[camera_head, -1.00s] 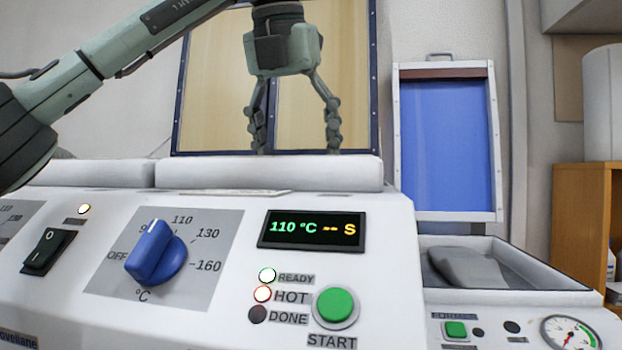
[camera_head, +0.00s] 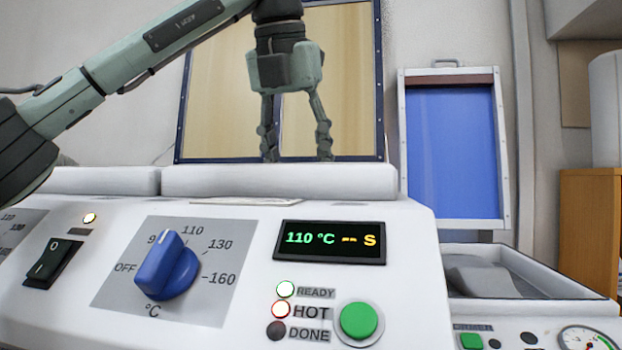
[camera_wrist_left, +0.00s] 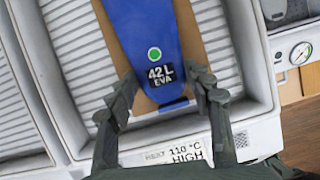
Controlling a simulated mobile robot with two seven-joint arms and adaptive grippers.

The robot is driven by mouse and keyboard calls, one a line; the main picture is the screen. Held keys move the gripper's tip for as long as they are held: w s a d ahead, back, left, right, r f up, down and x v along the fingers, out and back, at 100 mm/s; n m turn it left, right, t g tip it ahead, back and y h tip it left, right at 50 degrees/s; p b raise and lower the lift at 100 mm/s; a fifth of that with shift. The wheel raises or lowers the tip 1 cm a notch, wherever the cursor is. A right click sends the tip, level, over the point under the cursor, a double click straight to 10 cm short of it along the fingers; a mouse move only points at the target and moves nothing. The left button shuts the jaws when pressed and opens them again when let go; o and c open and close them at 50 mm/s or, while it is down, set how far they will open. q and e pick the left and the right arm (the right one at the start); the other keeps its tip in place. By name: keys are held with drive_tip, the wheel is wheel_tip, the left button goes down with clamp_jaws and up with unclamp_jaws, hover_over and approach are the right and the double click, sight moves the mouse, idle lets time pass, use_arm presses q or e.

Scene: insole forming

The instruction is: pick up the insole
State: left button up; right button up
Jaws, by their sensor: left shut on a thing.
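The insole (camera_wrist_left: 148,35) is a long blue piece with a green dot and a black "42 L EVA" label, over a tan strip that shows along its sides. In the left wrist view it lies along a white ribbed tray of the heating machine. My left gripper (camera_wrist_left: 166,80) is shut on the near end of this piece, one finger at each side. In the head view my left gripper (camera_head: 297,157) points down behind the machine's padded front edge, which hides the insole. My right gripper is not in view.
The white machine (camera_head: 235,215) has a blue dial (camera_head: 166,266), a display (camera_head: 329,241) reading 110 °C and a green START button (camera_head: 359,320). READY and HOT lamps are lit. A second station with a grey form (camera_head: 482,278) and a blue panel (camera_head: 452,150) stands at the right.

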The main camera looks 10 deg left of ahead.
use_arm(q)
drive_tip(key=shift+r, duration=0.15)
drive_tip(key=shift+r, duration=0.25)
wheel_tip(320, 180, up, 4)
drive_tip(key=shift+s+a+r+p, duration=0.1)
drive_tip(key=shift+p, duration=0.5)
drive_tip(key=s+a+r, duration=0.1)
drive_tip(key=s+r, duration=0.2)
drive_tip(key=s, duration=0.2)
drive_tip(key=s+a+r+p, duration=0.1)
drive_tip(key=s+a+r, duration=0.1)
drive_tip(key=s, duration=0.4)
drive_tip(key=shift+a+r, duration=0.25)
drive_tip(key=shift+r, duration=0.25)
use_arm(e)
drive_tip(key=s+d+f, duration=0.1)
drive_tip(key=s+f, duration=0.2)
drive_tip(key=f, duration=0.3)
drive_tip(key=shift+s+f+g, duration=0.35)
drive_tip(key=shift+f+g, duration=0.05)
use_arm(q)
wheel_tip(320, 180, up, 3)
drive_tip(key=shift+w, duration=0.1)
